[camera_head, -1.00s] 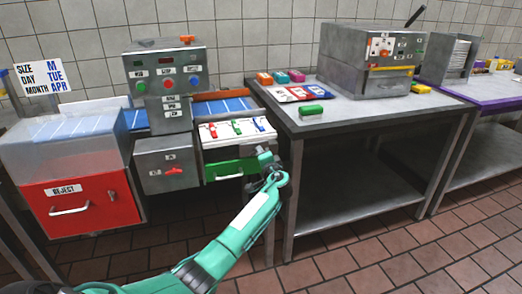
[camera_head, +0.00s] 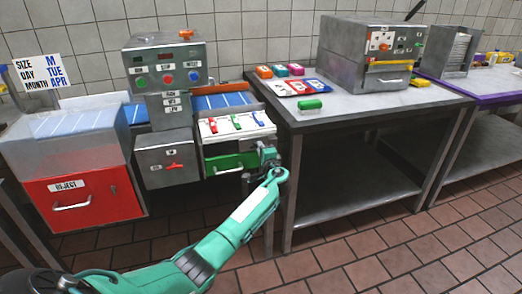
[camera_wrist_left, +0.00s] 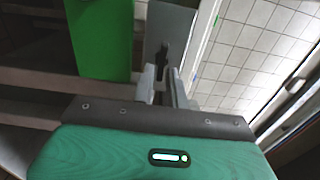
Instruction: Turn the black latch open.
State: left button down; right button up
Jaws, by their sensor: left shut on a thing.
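The black latch (camera_wrist_left: 163,53) shows in the left wrist view as a small dark piece on a grey metal plate. It lies between the fingers of my left gripper (camera_wrist_left: 164,78), which is shut on it. In the head view my left gripper (camera_head: 262,157) is at the right end of the green drawer front (camera_head: 230,163), below the white tray. There the gripper hides the latch, and I cannot tell its exact angle. The green panel also shows left of the fingers in the wrist view (camera_wrist_left: 100,40). My right gripper is not in view.
A white tray (camera_head: 211,138) with red, green and blue levers is above the green front. A grey box with a red switch (camera_head: 173,166) and the red reject bin (camera_head: 85,197) stand left. A metal table (camera_head: 350,121) stands close right of my gripper.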

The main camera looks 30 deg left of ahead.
pick_arm(q)
jog(key=shift+f, duration=0.2)
jog(key=c, duration=1.6)
grip_release()
jog(key=shift+r, duration=0.1)
jog(key=shift+o, duration=0.2)
jog(key=v, duration=1.4)
jog(key=shift+p, duration=0.3)
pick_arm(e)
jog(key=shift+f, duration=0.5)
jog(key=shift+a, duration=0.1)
